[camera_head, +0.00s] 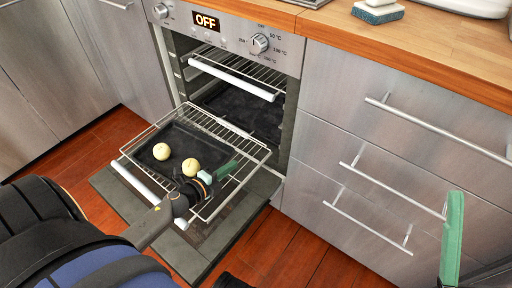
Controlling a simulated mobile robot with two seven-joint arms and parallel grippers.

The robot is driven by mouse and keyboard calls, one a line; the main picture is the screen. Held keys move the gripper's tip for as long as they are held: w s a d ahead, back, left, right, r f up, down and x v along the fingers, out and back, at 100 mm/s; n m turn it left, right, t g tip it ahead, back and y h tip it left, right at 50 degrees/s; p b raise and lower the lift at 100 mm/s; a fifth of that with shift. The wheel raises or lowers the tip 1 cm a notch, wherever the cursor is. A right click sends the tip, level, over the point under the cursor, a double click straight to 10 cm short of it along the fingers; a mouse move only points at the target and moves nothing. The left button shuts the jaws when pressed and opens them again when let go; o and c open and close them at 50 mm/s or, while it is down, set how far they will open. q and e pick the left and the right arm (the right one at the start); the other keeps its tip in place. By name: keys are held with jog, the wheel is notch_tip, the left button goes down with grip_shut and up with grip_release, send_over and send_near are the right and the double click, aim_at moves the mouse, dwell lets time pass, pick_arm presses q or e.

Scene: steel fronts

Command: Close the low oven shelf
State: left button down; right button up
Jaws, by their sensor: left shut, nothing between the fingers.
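The low oven shelf, a wire rack with a white front bar (140,181), is pulled out over the lowered oven door (182,254). A dark tray (182,138) on it holds two pale round items, one on the left (161,151) and one on the right (191,167). My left gripper (229,170), with green fingers, is shut and empty over the shelf's right side, near the right round item. I cannot tell whether it touches the rack. My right gripper (453,238) shows only as a green finger at the lower right, away from the oven; its opening is unclear.
An upper rack with a white front bar (232,78) sits inside the oven, above the low shelf. The control panel (232,30) reads OFF. Steel drawers with bar handles (390,186) stand to the right, under a wooden counter (420,40) with a sponge (378,12).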

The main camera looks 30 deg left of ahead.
pick_arm(q)
jog(key=b, duration=0.3)
send_near(262, 143)
jog(key=x, duration=0.4)
jog(key=shift+w+f, duration=0.25)
jog(key=shift+f, duration=0.2)
jog(key=shift+w+b, duration=0.3)
jog(key=shift+w, duration=0.6)
pick_arm(e)
jog(key=f, duration=0.4)
jog(key=shift+a, duration=0.25)
